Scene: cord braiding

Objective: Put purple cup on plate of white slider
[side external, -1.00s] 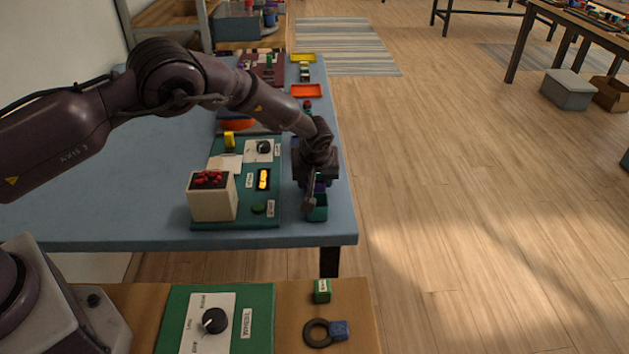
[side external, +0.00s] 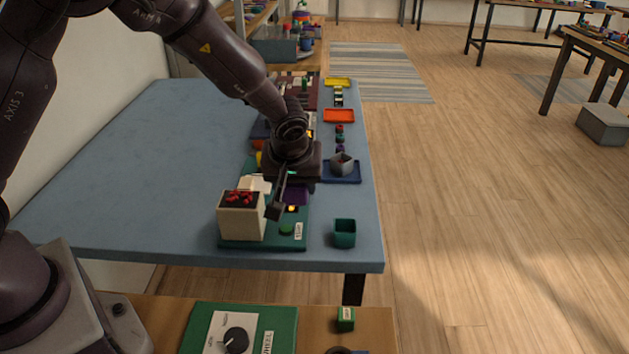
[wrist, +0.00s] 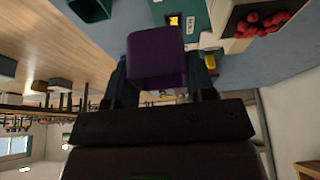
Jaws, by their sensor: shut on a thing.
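My gripper (side external: 284,201) is shut on the purple cup (side external: 297,194) and holds it above the green panel. In the wrist view the purple cup (wrist: 157,60) sits between both fingers and looks tilted by the camera angle. A white plate (side external: 256,184) shows on the panel left of my gripper, partly hidden behind the cream box. I cannot tell whether it belongs to the white slider.
A cream box (side external: 241,222) with red balls stands close to my gripper. A teal cup (side external: 344,233) stands right of the panel. A grey cup (side external: 342,165) stands on a blue tray (side external: 343,178). The table's left side (side external: 130,170) is clear.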

